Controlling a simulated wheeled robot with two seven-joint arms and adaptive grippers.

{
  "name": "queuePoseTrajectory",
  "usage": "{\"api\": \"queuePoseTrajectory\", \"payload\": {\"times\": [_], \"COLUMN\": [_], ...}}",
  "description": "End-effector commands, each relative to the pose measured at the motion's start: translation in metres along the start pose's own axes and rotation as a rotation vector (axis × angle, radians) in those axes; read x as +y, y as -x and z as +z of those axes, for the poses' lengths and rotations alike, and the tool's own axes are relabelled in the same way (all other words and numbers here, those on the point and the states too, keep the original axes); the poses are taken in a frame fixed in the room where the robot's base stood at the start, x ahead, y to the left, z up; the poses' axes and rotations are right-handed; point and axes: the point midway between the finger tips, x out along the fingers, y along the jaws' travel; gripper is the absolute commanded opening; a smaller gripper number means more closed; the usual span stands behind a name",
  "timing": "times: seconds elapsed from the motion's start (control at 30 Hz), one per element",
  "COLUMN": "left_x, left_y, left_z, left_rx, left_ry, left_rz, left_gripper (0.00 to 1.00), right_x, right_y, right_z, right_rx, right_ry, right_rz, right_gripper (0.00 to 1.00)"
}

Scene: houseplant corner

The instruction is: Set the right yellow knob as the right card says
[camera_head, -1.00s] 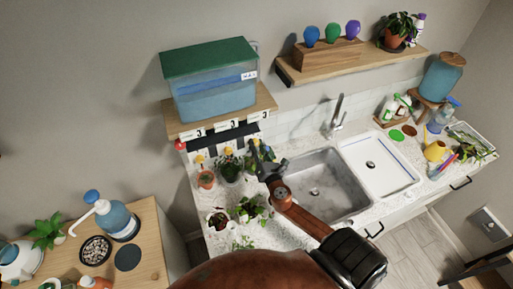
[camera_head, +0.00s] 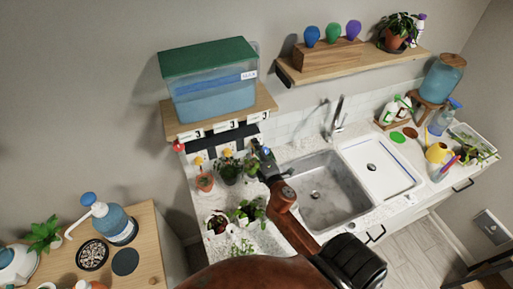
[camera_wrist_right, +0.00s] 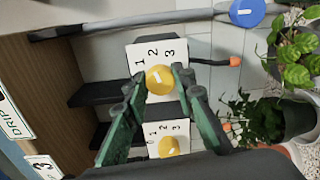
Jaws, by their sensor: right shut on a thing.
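The right yellow knob (camera_wrist_right: 160,79) sits on a white plate (camera_wrist_right: 157,58) numbered 1, 2, 3. My right gripper (camera_wrist_right: 160,82) is shut on it, one green finger at each side. The knob's white mark shows, but I cannot tell surely which number it points to. In the head view my right gripper (camera_head: 263,158) is at the wall below the shelf and hides this knob. My left gripper is not in view.
Another yellow knob (camera_wrist_right: 168,146) is beside the held one, and a blue knob (camera_wrist_right: 247,12) is at top right in the wrist view. Potted plants (camera_head: 229,168) stand close below the gripper. The sink (camera_head: 325,190) lies to the right. A water tank (camera_head: 212,85) stands on the shelf.

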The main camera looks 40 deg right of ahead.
Motion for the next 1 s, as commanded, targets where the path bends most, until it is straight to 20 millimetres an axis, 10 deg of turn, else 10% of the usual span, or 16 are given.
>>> {"api": "queuePoseTrajectory", "payload": {"times": [1.0], "left_x": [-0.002], "left_y": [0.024], "left_z": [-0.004], "left_rx": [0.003], "left_ry": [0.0], "left_rz": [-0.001], "left_gripper": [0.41], "right_x": [-0.001], "right_y": [0.0], "right_z": [0.001], "right_rx": [0.024], "right_ry": [-0.793], "right_rz": [-0.004], "right_gripper": [0.0]}}
